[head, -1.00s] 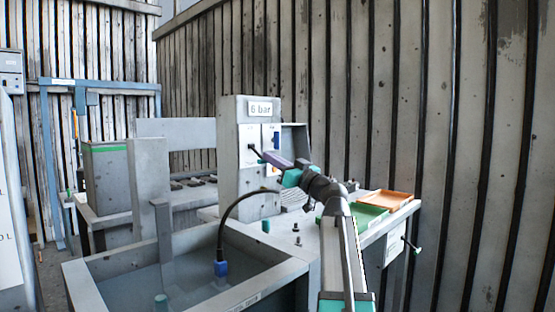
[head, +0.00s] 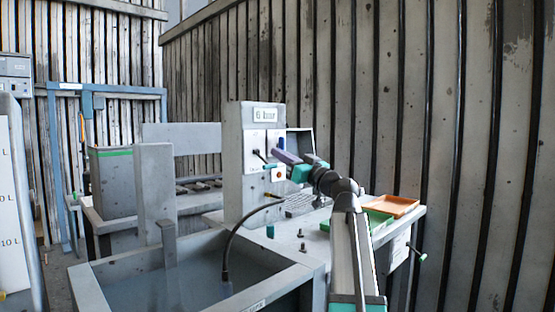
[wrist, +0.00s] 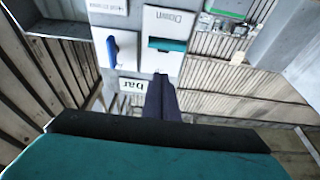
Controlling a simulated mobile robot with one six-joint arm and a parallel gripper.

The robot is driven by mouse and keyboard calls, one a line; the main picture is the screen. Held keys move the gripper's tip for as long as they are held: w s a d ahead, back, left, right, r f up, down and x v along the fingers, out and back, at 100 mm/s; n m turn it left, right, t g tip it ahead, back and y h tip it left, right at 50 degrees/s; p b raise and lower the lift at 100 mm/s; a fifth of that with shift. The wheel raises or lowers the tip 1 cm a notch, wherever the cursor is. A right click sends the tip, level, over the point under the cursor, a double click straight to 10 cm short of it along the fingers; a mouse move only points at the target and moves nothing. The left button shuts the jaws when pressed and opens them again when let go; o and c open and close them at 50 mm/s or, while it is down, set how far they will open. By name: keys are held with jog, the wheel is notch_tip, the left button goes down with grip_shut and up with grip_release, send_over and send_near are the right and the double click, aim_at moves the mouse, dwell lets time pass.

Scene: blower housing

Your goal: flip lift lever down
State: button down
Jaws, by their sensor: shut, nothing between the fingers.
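The lift lever's teal handle (wrist: 167,45) lies across a white plate by the word "Down" in the wrist view, which is upside down. In the head view its teal end (head: 270,167) shows low on the panel. A blue lever (wrist: 112,50) is on the neighbouring plate; it also shows in the head view (head: 282,141). My gripper (wrist: 160,82) is shut and empty.
The grey post (head: 235,165) with the "6 bar" sign stands on the bench. A tank of liquid (head: 190,275) is at front left, with a black hose (head: 235,235) hanging into it. Green (head: 378,220) and orange (head: 394,206) trays lie right of my arm.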

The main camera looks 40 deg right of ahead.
jog(key=f+p+v, duration=0.1)
jog(key=f+v, duration=0.1)
jog(key=v, duration=0.7)
jog(key=shift+w, duration=0.35)
dwell(0.3)
